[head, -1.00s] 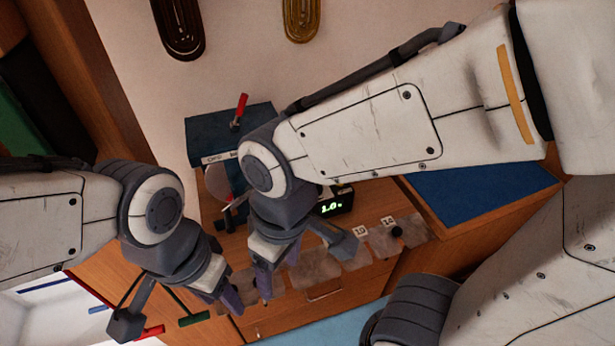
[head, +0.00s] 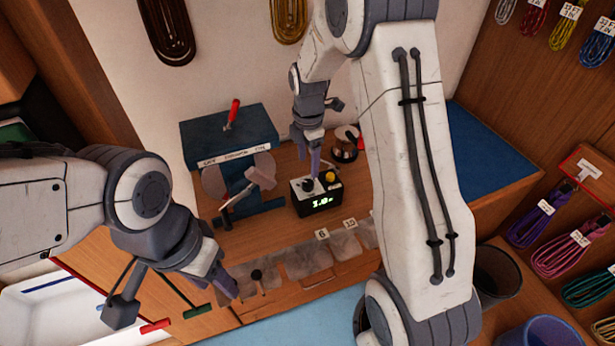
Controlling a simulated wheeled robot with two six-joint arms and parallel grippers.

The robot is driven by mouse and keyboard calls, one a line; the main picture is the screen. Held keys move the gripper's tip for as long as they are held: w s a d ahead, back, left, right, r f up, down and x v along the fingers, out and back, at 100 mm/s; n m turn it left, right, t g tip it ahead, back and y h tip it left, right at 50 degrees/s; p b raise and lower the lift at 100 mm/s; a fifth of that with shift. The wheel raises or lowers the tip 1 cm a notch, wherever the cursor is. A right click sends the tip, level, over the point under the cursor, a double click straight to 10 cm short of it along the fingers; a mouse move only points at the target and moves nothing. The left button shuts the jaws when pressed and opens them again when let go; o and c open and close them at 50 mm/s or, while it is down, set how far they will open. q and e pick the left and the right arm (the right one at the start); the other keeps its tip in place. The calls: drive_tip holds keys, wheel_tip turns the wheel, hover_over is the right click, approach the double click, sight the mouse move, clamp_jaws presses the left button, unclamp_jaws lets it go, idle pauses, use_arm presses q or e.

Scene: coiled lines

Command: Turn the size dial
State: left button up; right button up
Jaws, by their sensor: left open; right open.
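A small black box (head: 323,204) with a lit green readout stands on the wooden bench in the head view. Its top carries a dark round knob (head: 307,186), which looks like the size dial, and a yellow button (head: 331,177). I cannot tell whether the fingers touch the knob. My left gripper (head: 224,284) is open and empty at the lower left, in front of the bench and away from the box.
A blue machine with a red lever (head: 231,114) stands left of the box. A round reel-like device (head: 345,143) stands behind it. Labelled translucent pockets (head: 307,262) line the bench front. Coiled lines hang at the right, above dark and blue bins (head: 548,333).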

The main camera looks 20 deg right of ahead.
sight(308, 182)
wheel_tip(308, 182, down, 8)
drive_tip(key=shift+r+p, duration=0.15)
drive_tip(key=shift+p, duration=0.7)
clamp_jaws()
